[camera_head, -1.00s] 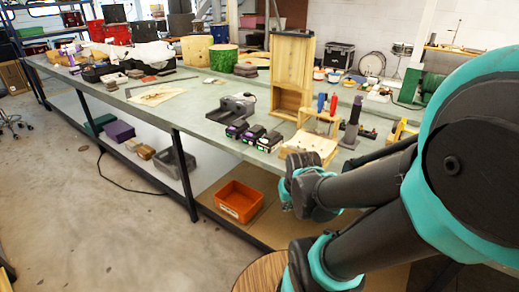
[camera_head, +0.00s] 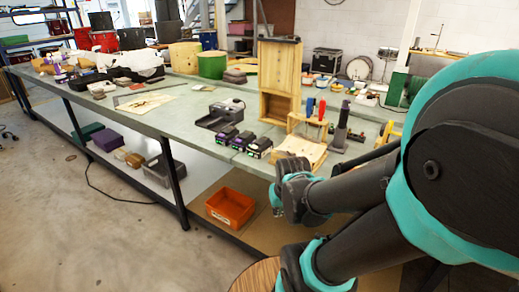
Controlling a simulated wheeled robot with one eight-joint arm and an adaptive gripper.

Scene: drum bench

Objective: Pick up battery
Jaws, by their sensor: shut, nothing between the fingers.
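Three black battery packs stand in a row near the front edge of the bench: a left one (camera_head: 225,135) with a purple mark, a middle one (camera_head: 242,140) with a purple mark, and a right one (camera_head: 259,148) with a pale green mark. A grey charger-like device (camera_head: 221,114) sits just behind them. My gripper (camera_head: 278,206) is at the end of my arm, in front of the bench, lower and to the right of the batteries and apart from them. It appears shut and empty; its fingertips are small and partly hidden by its own body.
A wooden rack (camera_head: 303,150) with tools stands right of the batteries, beside a tall wooden box (camera_head: 279,80). An orange bin (camera_head: 230,207) lies on the shelf below. The bench top (camera_head: 180,116) left of the charger is mostly clear.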

